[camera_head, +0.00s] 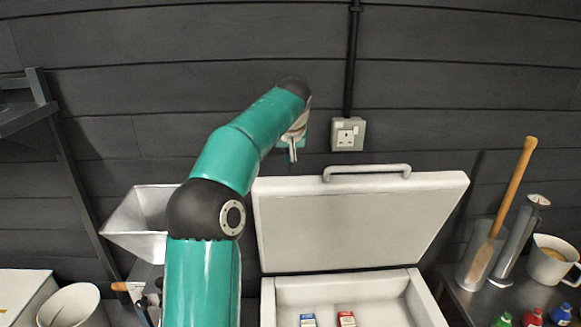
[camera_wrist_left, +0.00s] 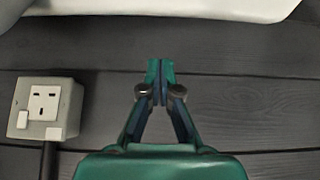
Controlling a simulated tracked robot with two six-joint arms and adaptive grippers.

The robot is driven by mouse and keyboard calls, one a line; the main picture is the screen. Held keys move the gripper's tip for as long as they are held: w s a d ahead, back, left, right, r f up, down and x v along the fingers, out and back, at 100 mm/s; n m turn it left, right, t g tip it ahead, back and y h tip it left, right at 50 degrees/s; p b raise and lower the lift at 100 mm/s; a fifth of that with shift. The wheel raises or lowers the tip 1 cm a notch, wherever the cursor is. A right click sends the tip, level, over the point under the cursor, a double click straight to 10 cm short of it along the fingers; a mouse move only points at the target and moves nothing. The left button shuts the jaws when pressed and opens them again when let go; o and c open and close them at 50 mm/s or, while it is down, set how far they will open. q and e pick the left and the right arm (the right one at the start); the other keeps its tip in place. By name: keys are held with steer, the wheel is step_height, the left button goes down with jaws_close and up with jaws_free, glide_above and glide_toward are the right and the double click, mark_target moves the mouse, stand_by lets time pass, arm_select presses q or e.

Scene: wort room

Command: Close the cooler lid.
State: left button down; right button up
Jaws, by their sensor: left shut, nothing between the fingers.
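The white cooler (camera_head: 434,312) stands in the lower middle of the head view. Its lid (camera_head: 360,225) is open, raised at the back of the box, with a grey handle (camera_head: 366,170) along its top edge. My left gripper (camera_head: 292,152) is above the lid's upper left part, left of the handle, and seems apart from it. In the left wrist view the gripper (camera_wrist_left: 161,70) has its fingertips together and empty. A pale edge (camera_wrist_left: 190,8), probably the lid, crosses the top of that view. My right gripper is not in view.
Inside the cooler are a blue-labelled pack (camera_head: 308,320) and a red one (camera_head: 346,319). A wall socket (camera_head: 348,134) is behind the lid. A metal hopper (camera_head: 140,225) stands left. A table at right holds a wooden paddle (camera_head: 512,190), a jug (camera_head: 550,262) and small bottles.

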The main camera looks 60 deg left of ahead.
arm_select(q)
steer(key=s+d, duration=0.1)
steer(key=d+f, duration=0.1)
steer(key=d, duration=0.1)
steer(key=shift+s+b, duration=0.35)
steer(key=shift+d+f, duration=0.15)
steer(key=shift+f, duration=0.05)
steer(key=shift+s, duration=0.1)
